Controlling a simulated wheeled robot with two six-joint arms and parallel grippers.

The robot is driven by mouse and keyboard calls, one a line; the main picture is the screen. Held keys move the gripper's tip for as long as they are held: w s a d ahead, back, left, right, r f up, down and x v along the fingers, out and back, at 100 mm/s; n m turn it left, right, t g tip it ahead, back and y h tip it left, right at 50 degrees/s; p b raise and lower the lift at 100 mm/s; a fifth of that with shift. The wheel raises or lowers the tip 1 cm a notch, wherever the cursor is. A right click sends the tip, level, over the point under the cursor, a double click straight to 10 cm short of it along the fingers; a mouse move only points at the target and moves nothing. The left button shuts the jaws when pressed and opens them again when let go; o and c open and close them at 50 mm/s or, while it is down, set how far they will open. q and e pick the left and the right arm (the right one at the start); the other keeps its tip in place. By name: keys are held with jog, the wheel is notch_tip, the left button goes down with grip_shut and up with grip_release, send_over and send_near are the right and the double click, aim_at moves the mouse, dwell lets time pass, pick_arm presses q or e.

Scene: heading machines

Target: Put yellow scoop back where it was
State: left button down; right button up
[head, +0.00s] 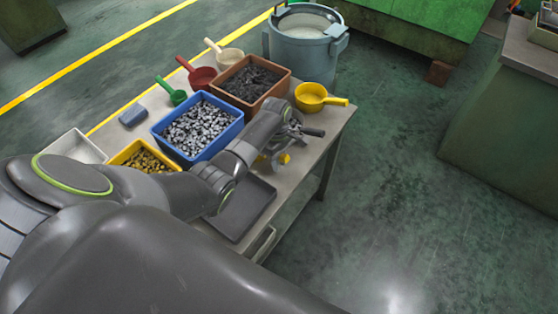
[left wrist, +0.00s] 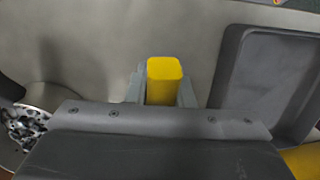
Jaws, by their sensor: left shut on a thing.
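A yellow scoop (head: 310,97) sits at the far right corner of the table, its handle pointing right. My left gripper (head: 277,153) is low over the table's right part, nearer than this scoop and apart from it. It is shut on a smaller yellow block-like piece (left wrist: 166,82), which stands between the fingers in the left wrist view. Bits of yellow (head: 285,158) also show by the fingers in the head view. The lower end of this piece is hidden, so I cannot tell its full shape. My right gripper is not in view.
A blue bin (head: 202,158) of silver pieces, a brown bin (head: 282,90) and a yellow bin (head: 120,158) stand left of the gripper. A dark tray (head: 243,222) lies in front. A dark-handled metal scoop (head: 313,132) is close behind the gripper. Red, green and cream scoops lie farther back.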

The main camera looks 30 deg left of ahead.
pick_arm(q)
jog(key=shift+f, duration=0.1)
jog(key=c, duration=1.3)
grip_release()
jog(key=shift+o, duration=0.2)
jog(key=r, duration=0.4)
jog(key=w+a+r, duration=0.1)
jog(key=r, duration=0.7)
jog(key=shift+w+a+b, duration=0.15)
jog(key=shift+w+b, duration=0.1)
jog(key=shift+b, duration=0.1)
